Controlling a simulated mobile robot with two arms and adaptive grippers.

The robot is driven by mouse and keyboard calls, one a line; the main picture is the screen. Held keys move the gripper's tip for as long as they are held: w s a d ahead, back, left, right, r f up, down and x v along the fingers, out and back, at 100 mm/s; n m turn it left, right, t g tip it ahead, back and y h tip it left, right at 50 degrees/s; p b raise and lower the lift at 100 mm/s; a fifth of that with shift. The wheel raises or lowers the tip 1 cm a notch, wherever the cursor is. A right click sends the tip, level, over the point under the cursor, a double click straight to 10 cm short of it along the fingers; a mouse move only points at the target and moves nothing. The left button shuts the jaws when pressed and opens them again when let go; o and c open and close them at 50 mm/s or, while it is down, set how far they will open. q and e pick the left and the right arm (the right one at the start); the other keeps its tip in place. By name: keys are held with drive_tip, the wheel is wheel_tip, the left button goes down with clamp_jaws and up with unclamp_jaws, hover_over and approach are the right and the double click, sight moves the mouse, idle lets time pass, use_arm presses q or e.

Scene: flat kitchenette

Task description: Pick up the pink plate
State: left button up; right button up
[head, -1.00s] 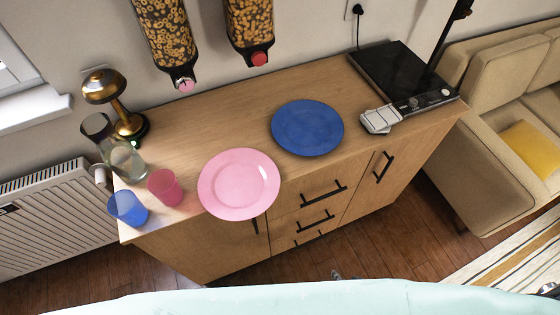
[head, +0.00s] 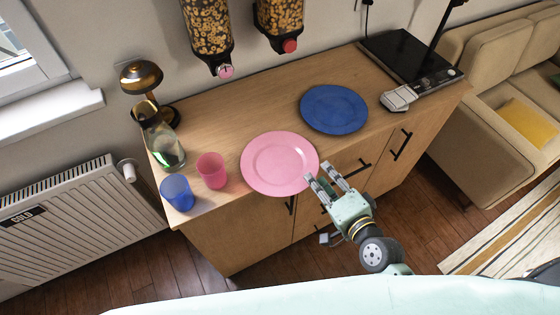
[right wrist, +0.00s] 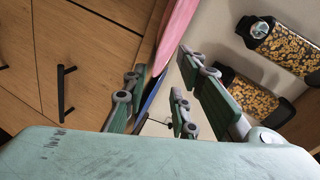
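The pink plate (head: 279,162) lies flat on the wooden cabinet top, its front rim reaching out over the front edge. My right gripper (head: 319,177) is at the plate's right front rim, its two fingers apart and pointing towards it. In the right wrist view, the pink plate (right wrist: 178,32) shows edge-on beyond the gap between the open fingers of the right gripper (right wrist: 160,95). I cannot tell whether a finger touches the rim. My left gripper is not in view.
A blue plate (head: 333,109) lies to the right behind. A pink cup (head: 211,171), a blue cup (head: 177,193), a glass carafe (head: 166,146) and a lamp (head: 142,80) stand left. Cereal dispensers (head: 208,30) hang above.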

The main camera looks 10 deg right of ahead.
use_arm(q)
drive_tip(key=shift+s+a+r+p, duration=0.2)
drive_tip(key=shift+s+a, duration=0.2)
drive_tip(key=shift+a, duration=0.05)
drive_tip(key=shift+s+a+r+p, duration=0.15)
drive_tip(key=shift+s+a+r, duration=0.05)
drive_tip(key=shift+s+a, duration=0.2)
use_arm(e)
drive_tip(key=x, duration=0.4)
drive_tip(key=shift+w+f, duration=0.3)
drive_tip(key=shift+f, duration=0.05)
drive_tip(key=shift+c, duration=0.5)
drive_tip(key=c, duration=0.4)
clamp_jaws()
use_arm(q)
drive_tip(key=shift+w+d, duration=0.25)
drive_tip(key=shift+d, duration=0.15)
